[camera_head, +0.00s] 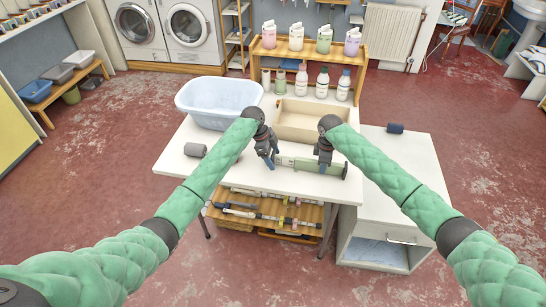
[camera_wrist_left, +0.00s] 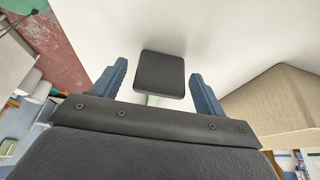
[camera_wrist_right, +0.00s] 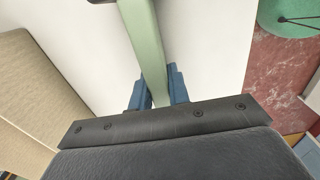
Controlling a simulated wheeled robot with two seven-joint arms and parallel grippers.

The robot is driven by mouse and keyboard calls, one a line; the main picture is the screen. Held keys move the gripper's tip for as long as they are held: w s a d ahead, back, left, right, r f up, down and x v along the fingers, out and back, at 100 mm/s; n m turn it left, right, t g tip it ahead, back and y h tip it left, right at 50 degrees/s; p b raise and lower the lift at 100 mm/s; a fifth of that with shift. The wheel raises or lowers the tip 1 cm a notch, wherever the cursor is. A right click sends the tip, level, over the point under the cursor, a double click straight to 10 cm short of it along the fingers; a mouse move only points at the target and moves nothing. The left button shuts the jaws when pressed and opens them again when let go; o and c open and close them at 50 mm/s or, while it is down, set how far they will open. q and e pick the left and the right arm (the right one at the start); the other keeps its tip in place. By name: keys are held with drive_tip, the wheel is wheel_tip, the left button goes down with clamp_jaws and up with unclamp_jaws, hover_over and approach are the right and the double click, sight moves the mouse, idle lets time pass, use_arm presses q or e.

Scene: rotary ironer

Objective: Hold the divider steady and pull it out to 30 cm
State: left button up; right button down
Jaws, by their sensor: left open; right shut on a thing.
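The divider is a pale green bar (camera_head: 305,164) with dark end pads, lying across the white table near its front edge. Its green body also shows in the right wrist view (camera_wrist_right: 148,50). My right gripper (camera_head: 323,165) is shut on the green bar, toward its right part; its blue fingers sit on either side of the bar in the right wrist view (camera_wrist_right: 158,90). My left gripper (camera_head: 270,163) is open at the bar's left end. In the left wrist view, a dark square end pad (camera_wrist_left: 160,75) lies between and beyond the open blue fingers (camera_wrist_left: 158,85), apart from both.
On the white table (camera_head: 225,178) stand a pale blue basin (camera_head: 218,101), an open beige box (camera_head: 297,120) behind my grippers, and a grey roll (camera_head: 195,149) at left. A wooden shelf with bottles (camera_head: 308,62) stands behind. A white cabinet (camera_head: 393,185) adjoins the right side.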

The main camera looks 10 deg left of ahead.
use_arm(q)
drive_tip(key=v, duration=1.1)
drive_tip(key=shift+a+r, duration=0.25)
drive_tip(key=shift+r, duration=0.1)
use_arm(e)
drive_tip(key=c, duration=1.3)
unclamp_jaws()
drive_tip(key=shift+o, duration=0.2)
